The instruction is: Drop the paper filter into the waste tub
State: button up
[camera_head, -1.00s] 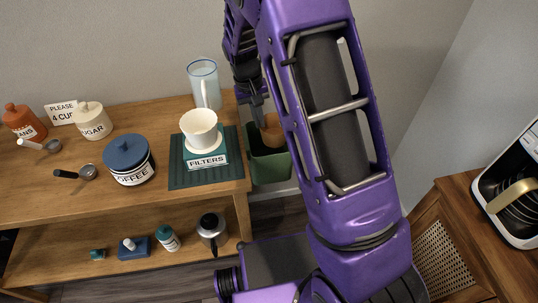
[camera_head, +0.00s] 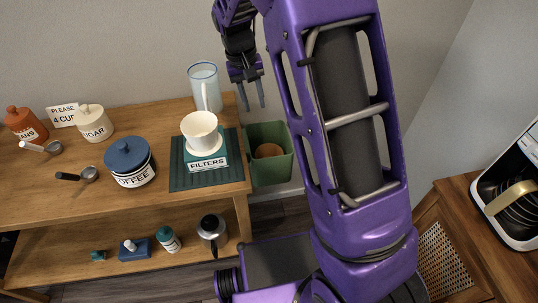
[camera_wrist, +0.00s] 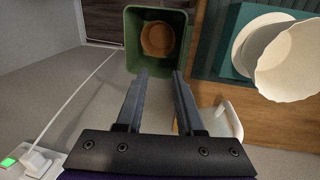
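The brown paper filter (camera_head: 268,151) lies inside the green waste tub (camera_head: 284,172), which hangs at the right end of the wooden cabinet. In the wrist view the filter (camera_wrist: 157,39) sits down in the tub (camera_wrist: 131,57), within its rim. My gripper (camera_head: 251,108) is above and to the left of the tub in the head view, near the back wall. Its two fingers are apart with nothing between them, and the wrist view shows the same open fingers (camera_wrist: 160,78).
A stack of white filters (camera_head: 199,130) stands on the FILTERS holder on a green mat (camera_head: 190,180). A glass jug (camera_head: 205,86) stands behind it, close to my gripper. A coffee canister (camera_head: 129,166) is farther left. A coffee machine (camera_head: 512,190) stands at the right.

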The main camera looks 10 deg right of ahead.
notch_tip(320, 180, up, 10)
jog(key=a, duration=0.1)
jog(key=shift+a+f+p, duration=0.25)
jog(key=shift+p, duration=0.15)
